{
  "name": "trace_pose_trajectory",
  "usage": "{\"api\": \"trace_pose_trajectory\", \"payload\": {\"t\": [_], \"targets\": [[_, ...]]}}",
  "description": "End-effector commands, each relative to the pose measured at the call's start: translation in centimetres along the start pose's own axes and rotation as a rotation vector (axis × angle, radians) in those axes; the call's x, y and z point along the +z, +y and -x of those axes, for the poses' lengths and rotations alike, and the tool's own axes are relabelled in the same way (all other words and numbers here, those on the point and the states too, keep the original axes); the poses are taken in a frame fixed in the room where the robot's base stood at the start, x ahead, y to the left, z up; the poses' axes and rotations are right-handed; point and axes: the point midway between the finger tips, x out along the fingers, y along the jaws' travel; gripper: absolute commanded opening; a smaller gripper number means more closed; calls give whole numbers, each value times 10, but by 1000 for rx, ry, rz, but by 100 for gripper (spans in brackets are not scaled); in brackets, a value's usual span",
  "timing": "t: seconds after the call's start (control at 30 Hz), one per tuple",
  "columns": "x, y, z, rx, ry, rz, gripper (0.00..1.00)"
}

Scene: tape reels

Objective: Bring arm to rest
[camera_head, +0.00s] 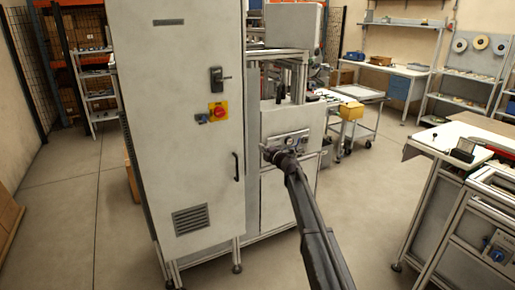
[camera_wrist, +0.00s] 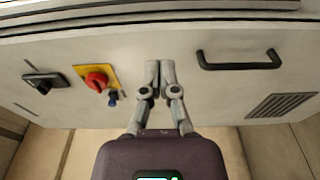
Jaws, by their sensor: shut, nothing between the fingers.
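My gripper (camera_wrist: 159,68) is shut and empty in the wrist view, with its two fingers together in front of the pale cabinet door (camera_wrist: 200,100). In the head view my dark arm reaches up from the lower right, and its end lies in front of the machine beside the tall cabinet (camera_head: 185,140). The gripper's fingertips are too small to make out there. I cannot tell the exact gap between the fingers and the cabinet.
The cabinet carries a red and yellow switch (camera_head: 217,112), a black handle (camera_head: 236,167) and a vent grille (camera_head: 190,219). A workbench (camera_head: 452,150) stands at the right. Floor (camera_head: 365,200) is clear between machine and workbench.

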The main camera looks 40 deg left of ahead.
Motion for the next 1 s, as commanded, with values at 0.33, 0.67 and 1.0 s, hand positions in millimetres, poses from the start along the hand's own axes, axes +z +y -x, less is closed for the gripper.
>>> {"api": "trace_pose_trajectory", "payload": {"t": [0.33, 0.67, 1.0], "targets": [[2, 0, 2, 0, -1, 0, 0], [3, 0, 2, 0, -3, 0, 0], [48, 10, 50, 38, -150, -69, 0]]}}
